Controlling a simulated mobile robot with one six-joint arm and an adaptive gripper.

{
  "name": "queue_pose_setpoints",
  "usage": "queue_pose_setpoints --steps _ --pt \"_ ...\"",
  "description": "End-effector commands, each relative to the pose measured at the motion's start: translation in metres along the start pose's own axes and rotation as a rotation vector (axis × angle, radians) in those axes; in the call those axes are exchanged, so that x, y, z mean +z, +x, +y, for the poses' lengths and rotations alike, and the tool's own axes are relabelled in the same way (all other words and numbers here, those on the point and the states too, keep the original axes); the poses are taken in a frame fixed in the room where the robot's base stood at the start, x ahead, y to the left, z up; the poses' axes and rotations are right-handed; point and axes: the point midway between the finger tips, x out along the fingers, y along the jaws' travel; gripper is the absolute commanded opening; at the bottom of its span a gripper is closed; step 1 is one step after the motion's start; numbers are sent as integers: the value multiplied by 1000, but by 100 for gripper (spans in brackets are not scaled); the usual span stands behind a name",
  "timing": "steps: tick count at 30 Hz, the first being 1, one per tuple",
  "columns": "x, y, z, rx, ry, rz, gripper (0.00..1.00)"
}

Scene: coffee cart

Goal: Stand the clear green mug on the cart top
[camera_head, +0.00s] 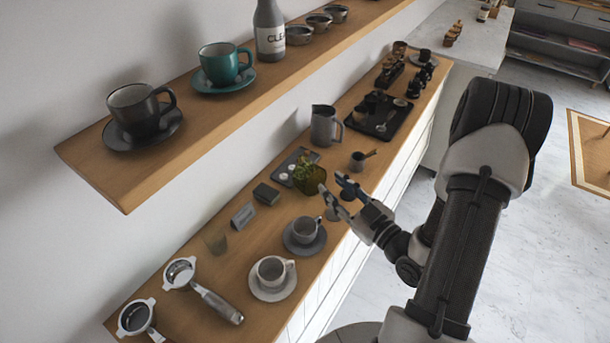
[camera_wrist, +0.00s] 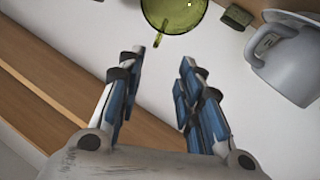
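The clear green mug (camera_head: 312,182) is on the wooden cart top (camera_head: 258,240) in the head view, near the middle. Its upper left is mixed with yellow-green shapes, so I cannot tell its exact tilt. In the wrist view the green mug (camera_wrist: 172,18) is cut off by the top edge, beyond my fingertips. My gripper (camera_head: 331,186) is just right of the mug in the head view. In the wrist view my gripper (camera_wrist: 163,60) has its blue-padded fingers apart with nothing between them.
A grey cup (camera_head: 306,229) on a dark saucer and a white cup (camera_head: 271,270) stand nearer. A dark block (camera_head: 266,194) and a small sign (camera_head: 243,215) are left of the mug. A grey pitcher (camera_head: 323,126) stands behind it. A shelf (camera_head: 190,130) hangs above.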

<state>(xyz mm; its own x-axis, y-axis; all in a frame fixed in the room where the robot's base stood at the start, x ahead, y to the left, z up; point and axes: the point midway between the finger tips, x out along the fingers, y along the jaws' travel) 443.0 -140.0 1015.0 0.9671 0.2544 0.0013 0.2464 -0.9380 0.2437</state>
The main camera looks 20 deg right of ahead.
Motion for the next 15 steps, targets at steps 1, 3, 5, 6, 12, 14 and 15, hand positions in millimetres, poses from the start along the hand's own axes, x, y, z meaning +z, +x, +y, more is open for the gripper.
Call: queue_pose_setpoints --steps 1,3,5,6,12,14,15 --pt "0 13 -2 -7 -5 3 33" --pt "0 28 -2 -6 -5 3 33" --pt "0 40 -1 -5 -5 3 33" --pt "0 47 -1 -5 -4 3 33" --pt "1 67 0 0 -1 -1 33" --pt "0 70 1 0 -1 -1 33" --pt "0 72 1 -1 -2 0 33"
